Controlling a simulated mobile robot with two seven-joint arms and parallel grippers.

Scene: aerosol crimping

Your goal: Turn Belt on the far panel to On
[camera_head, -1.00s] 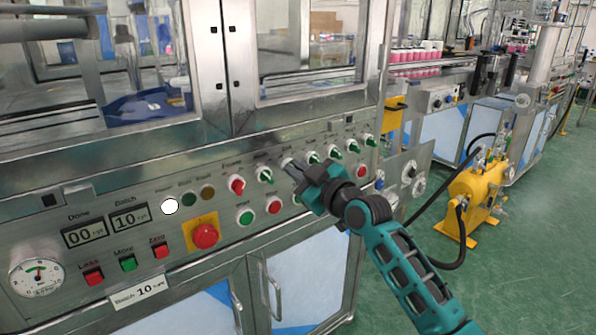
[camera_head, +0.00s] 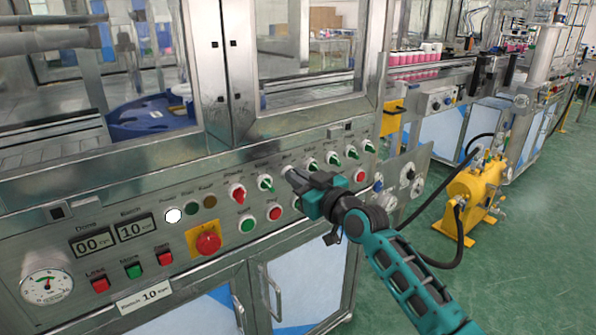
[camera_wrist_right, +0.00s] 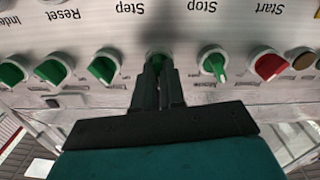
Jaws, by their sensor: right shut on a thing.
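The control panel (camera_head: 40,250) runs along the front of the near machine, with a slanting row of rotary knobs. My right gripper (camera_head: 292,176) reaches it from the lower right. In the right wrist view it (camera_wrist_right: 158,85) is shut on a green knob (camera_wrist_right: 158,57). A green knob (camera_wrist_right: 213,64) and a red knob (camera_wrist_right: 268,65) stand to its right there, and more green knobs (camera_wrist_right: 55,68) to its left. The small knob labels are too blurred to tell which one is Belt. The gripper hides part of the held knob. My left gripper is not in view.
Push buttons (camera_head: 247,224) lie close under the knobs.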

